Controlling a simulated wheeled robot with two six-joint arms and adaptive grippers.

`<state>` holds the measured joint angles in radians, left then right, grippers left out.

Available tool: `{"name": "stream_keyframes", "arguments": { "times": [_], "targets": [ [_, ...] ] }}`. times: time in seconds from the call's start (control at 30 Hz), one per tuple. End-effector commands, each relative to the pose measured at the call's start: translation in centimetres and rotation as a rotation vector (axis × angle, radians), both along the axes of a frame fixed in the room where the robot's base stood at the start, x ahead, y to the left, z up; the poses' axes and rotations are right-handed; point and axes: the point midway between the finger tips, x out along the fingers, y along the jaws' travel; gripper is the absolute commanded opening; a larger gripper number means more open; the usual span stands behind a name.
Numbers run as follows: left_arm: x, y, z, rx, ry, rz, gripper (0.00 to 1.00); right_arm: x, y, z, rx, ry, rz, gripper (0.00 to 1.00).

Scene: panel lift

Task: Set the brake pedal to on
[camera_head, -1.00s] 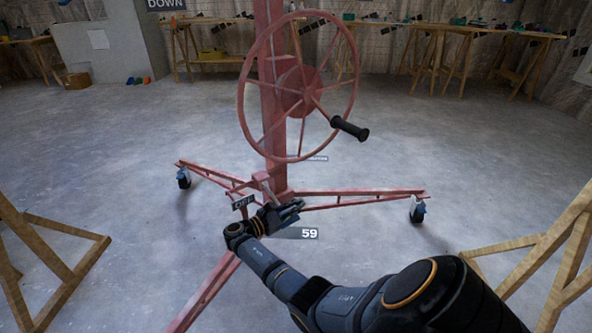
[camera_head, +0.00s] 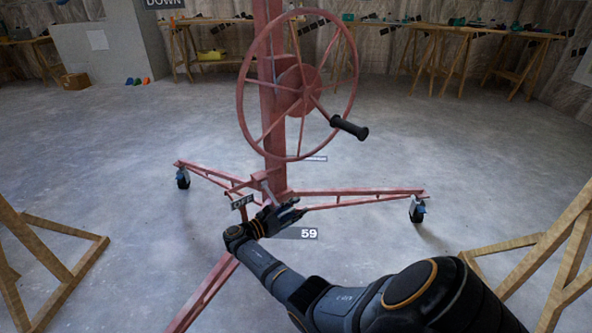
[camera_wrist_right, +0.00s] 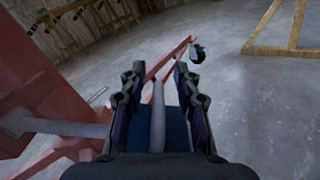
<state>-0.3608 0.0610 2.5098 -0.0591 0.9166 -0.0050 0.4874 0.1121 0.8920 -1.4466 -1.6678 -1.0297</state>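The red panel lift (camera_head: 276,130) stands ahead with its spoked wheel and black crank handle (camera_head: 349,128). My right gripper (camera_head: 292,211) is low at the lift's base, just in front of and right of the lever. In the right wrist view its two fingers (camera_wrist_right: 161,88) are apart, with a pale grey bar (camera_wrist_right: 158,112) between them and gaps at both sides. I cannot tell if they touch it. My left gripper is out of view.
Red legs with casters (camera_head: 417,209) spread from the mast. Wooden trestles stand at left (camera_head: 50,248) and right (camera_head: 545,265). Open concrete floor lies around; workbenches line the back wall.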

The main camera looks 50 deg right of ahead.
Motion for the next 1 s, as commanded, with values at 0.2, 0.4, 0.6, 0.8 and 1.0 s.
{"name": "stream_keyframes", "arguments": {
  "times": [0.2, 0.4, 0.6, 0.8, 1.0],
  "targets": [
    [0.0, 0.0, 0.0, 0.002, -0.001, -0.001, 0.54, 0.0, 0.0, 0.1, -0.001, -0.002, 0.000, 0.32],
    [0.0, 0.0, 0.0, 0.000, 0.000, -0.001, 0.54, 0.6, 2.7, 0.1, 0.002, -0.002, 0.002, 0.32],
    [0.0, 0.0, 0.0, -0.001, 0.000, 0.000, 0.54, 1.4, 7.6, 0.1, 0.003, -0.002, 0.003, 0.32],
    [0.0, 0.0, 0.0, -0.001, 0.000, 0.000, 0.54, 2.0, 10.9, 0.1, 0.001, -0.001, 0.000, 0.32],
    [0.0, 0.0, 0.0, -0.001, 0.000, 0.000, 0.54, 2.1, 11.9, 0.1, -0.002, -0.002, 0.001, 0.32]
  ]
}}
